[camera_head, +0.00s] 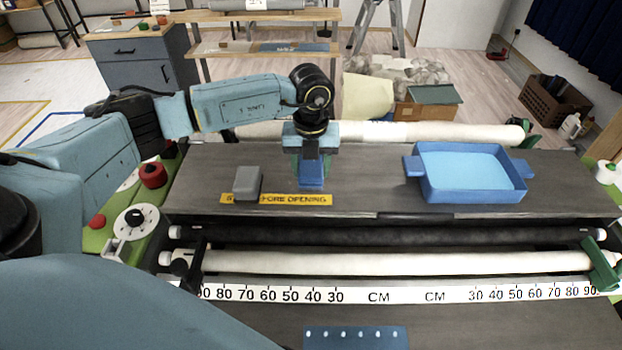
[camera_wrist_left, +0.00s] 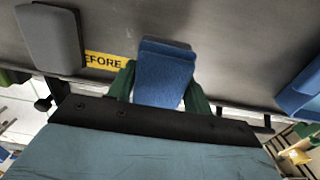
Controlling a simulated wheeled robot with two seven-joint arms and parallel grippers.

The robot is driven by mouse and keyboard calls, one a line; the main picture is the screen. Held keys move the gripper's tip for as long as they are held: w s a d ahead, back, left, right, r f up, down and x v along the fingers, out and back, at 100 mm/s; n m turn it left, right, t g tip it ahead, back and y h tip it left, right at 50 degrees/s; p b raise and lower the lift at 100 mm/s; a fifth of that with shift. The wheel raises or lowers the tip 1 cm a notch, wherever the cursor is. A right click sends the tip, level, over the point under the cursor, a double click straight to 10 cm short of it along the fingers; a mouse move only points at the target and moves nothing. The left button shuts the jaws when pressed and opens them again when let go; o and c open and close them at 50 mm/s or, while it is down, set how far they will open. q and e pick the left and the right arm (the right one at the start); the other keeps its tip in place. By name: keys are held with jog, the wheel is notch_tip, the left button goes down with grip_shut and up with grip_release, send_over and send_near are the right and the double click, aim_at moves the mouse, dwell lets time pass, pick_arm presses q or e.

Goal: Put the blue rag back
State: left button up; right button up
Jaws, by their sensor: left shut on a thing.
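The blue rag (camera_head: 312,172) is a small blue block-like piece above the dark top of the machine, close to the yellow label. My left gripper (camera_head: 311,160) points down and is shut on it. In the left wrist view the blue rag (camera_wrist_left: 164,75) sits between the green fingers of my left gripper (camera_wrist_left: 160,85). I cannot tell whether the rag touches the surface. My right gripper is not in view.
A grey block (camera_head: 247,182) sits left of the rag, beside the yellow label (camera_head: 300,199). A blue tray (camera_head: 474,195) with light blue inside stands to the right. Dark surface between rag and tray is clear.

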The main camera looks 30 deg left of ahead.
pick_arm(q)
jog(key=shift+f, duration=2.1)
jog(key=shift+f, duration=0.2)
jog(key=o, duration=0.6)
jog(key=shift+c, duration=0.2)
jog(key=o, duration=0.4)
